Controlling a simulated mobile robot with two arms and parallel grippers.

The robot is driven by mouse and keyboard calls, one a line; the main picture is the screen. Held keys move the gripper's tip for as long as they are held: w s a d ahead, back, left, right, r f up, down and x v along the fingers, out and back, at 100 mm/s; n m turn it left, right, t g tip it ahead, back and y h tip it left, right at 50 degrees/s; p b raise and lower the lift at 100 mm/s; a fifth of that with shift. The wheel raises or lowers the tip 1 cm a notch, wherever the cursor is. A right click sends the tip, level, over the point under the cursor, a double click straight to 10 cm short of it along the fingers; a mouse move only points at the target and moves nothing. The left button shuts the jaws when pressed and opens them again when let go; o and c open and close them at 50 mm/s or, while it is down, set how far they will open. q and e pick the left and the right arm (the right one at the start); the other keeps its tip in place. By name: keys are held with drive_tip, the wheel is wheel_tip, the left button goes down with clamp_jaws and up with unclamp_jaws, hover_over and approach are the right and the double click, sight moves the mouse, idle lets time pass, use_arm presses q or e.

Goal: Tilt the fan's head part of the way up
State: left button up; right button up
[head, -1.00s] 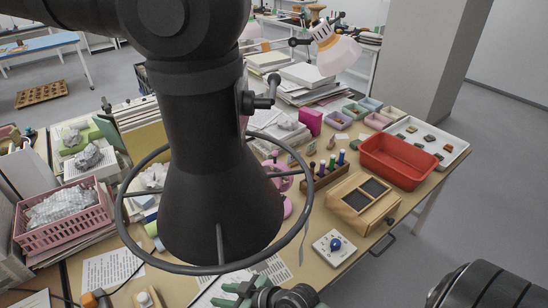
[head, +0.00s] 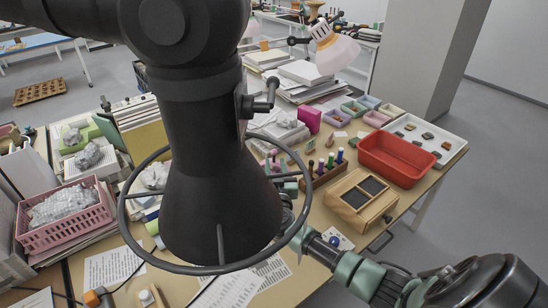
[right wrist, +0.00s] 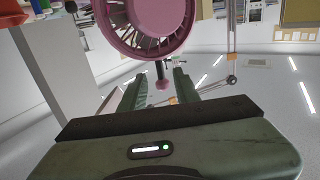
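The pink fan (head: 272,164) is mostly hidden behind a black hood in the head view; only a small pink part shows. In the right wrist view its round caged head (right wrist: 150,24) fills the top middle. Below it a dark stem with a small pink knob (right wrist: 161,84) shows between my fingers. My right gripper (head: 288,180) is at the fan, partly hidden by the hood. In the right wrist view its two green fingers (right wrist: 160,88) are apart, one on each side of the knob, and I see no contact. My left gripper is not in view.
The black hood (head: 217,200) with its ring hangs in front of the fan. A rack of markers (head: 325,172), a wooden box (head: 341,202) and a red bin (head: 368,159) stand right of the fan. A pink basket (head: 90,224) is at left.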

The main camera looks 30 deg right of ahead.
sight(274, 157)
drive_tip(key=x, duration=0.4)
drive_tip(key=shift+w+d, duration=0.1)
drive_tip(key=shift+w, duration=0.15)
clamp_jaws()
drive_tip(key=shift+w+r, duration=0.1)
drive_tip(key=shift+r, duration=0.05)
idle(1.0)
